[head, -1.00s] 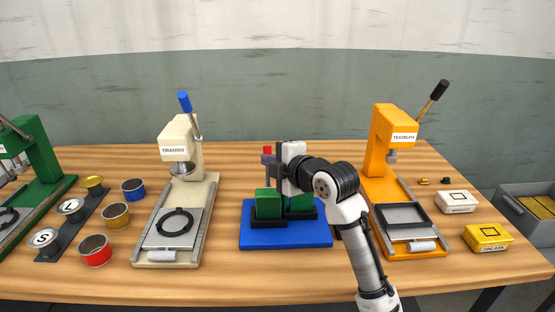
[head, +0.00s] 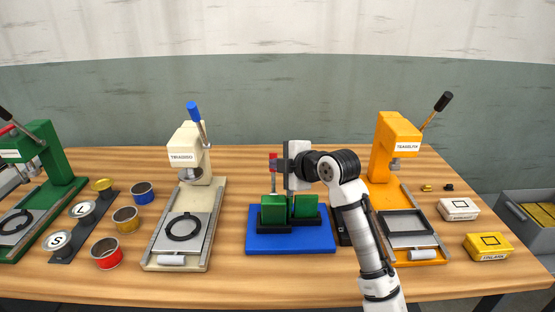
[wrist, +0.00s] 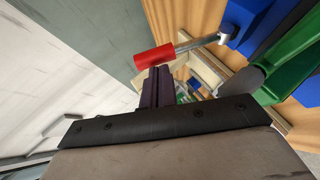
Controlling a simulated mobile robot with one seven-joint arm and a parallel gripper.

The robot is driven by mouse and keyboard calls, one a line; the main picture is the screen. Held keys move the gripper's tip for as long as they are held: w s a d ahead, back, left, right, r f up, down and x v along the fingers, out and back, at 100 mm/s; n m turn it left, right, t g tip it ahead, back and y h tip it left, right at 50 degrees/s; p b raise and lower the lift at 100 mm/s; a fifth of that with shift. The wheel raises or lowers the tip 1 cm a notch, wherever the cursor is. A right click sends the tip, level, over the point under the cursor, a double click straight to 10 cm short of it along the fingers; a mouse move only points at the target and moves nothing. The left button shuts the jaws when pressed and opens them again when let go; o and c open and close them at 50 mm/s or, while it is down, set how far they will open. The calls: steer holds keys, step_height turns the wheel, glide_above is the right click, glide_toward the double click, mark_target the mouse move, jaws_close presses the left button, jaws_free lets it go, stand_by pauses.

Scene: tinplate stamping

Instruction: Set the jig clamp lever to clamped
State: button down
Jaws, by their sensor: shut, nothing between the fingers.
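The jig has a blue base (head: 290,243) carrying green blocks (head: 305,206), and stands in the middle of the table. Its clamp lever has a red handle (head: 272,161) that stands upright at the jig's left side. The wrist view shows the red handle (wrist: 153,57) on a metal rod running to a pivot at the blue part. My gripper (head: 281,165) is at handle height, close by on its right. In the wrist view the dark fingers (wrist: 158,72) are closed together and empty, with their tips close to the handle; I cannot tell whether they touch it.
A cream press (head: 186,190) stands to the left and an orange press (head: 394,150) to the right. Several tins, such as a red one (head: 107,253), stand at the left. White (head: 458,209) and yellow (head: 488,247) boxes lie at the right. Table in front of the jig is clear.

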steer(key=w+m+g+p, duration=0.1)
steer(key=w+g+p, duration=0.1)
steer(key=shift+w+a+f+h, duration=0.1)
steer(key=shift+w+h, duration=0.3)
steer(key=shift+w+f+g, duration=0.25)
steer(key=shift+w+g, duration=0.25)
steer(key=shift+w, duration=0.3)
steer(key=shift+w+f, duration=0.25)
steer(key=shift+w+f+b, duration=0.35)
steer(key=shift+w+f, duration=0.2)
steer(key=shift+w, duration=0.35)
